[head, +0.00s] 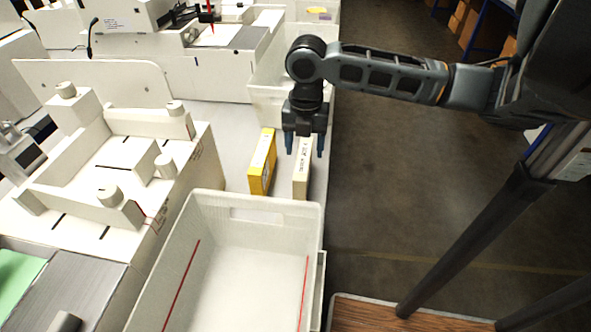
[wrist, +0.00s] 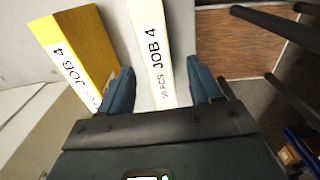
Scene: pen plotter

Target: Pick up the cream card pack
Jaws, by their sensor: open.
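The cream card pack (head: 302,170) stands upright on the table near its right edge in the head view. In the wrist view the cream pack (wrist: 151,50) shows "JOB 4" lettering on its narrow face. My gripper (head: 304,146) is over the far part of the cream pack, pointing down. In the wrist view my gripper (wrist: 162,90) is open, with one blue finger on each side of the cream pack. I cannot tell whether the fingers touch it.
A yellow pack (head: 262,162), also marked "JOB 4", stands just left of the cream one. A large white bin (head: 262,200) is in front, and another white bin (head: 262,92) is behind. A white fixture (head: 205,165) stands at left. The table's right edge is close.

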